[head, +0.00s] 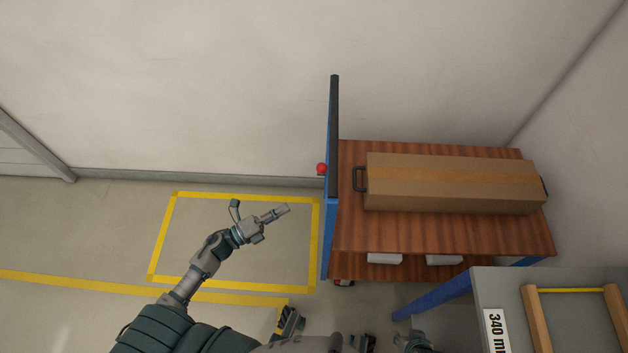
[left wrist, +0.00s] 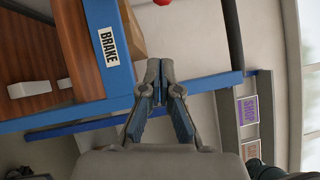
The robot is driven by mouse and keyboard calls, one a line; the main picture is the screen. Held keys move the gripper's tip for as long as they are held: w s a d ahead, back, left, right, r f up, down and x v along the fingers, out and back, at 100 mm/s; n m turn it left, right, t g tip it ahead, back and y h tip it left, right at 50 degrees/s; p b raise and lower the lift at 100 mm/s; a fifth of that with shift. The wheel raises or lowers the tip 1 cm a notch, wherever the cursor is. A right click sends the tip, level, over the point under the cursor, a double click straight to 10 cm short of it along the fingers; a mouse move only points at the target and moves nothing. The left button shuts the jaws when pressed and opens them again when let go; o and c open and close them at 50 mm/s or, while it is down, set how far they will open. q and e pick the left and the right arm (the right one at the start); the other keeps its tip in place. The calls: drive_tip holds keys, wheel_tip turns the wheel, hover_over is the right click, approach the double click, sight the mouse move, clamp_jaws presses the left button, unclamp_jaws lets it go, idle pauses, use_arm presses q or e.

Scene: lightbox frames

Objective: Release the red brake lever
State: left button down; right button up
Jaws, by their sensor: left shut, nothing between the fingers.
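The red round knob of the brake lever (head: 322,169) shows at the left side of the cart's upright end frame in the head view. It also shows, cut off, at the top edge of the left wrist view (left wrist: 163,2). My left gripper (head: 284,210) is to the left of the cart and nearer to me than the knob, apart from it. In the left wrist view its fingers (left wrist: 160,70) are together and empty. A BRAKE label (left wrist: 109,46) is on the blue frame. The lever's arm is not clearly visible.
The cart's brown wooden top (head: 440,234) carries a long cardboard box (head: 455,184). Its blue end post (head: 329,240) stands between my left gripper and the box. A grey table (head: 500,290) is at the lower right. The yellow-marked floor area (head: 230,284) looks clear.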

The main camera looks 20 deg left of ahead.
use_arm(q)
drive_tip(key=shift+w+d, duration=0.1)
approach(322, 171)
drive_tip(key=shift+d+f+x, duration=0.2)
drive_tip(key=shift+f+x, duration=0.25)
drive_tip(key=shift+x, duration=2.75)
drive_tip(key=shift+f, duration=0.35)
use_arm(e)
drive_tip(key=shift+w+a+r+t, duration=0.1)
drive_tip(key=shift+w+a+t, duration=0.05)
drive_tip(key=shift+w, duration=0.25)
drive_tip(key=shift+w+a+t, duration=0.1)
drive_tip(key=shift+w+t, duration=0.05)
drive_tip(key=shift+w, duration=0.2)
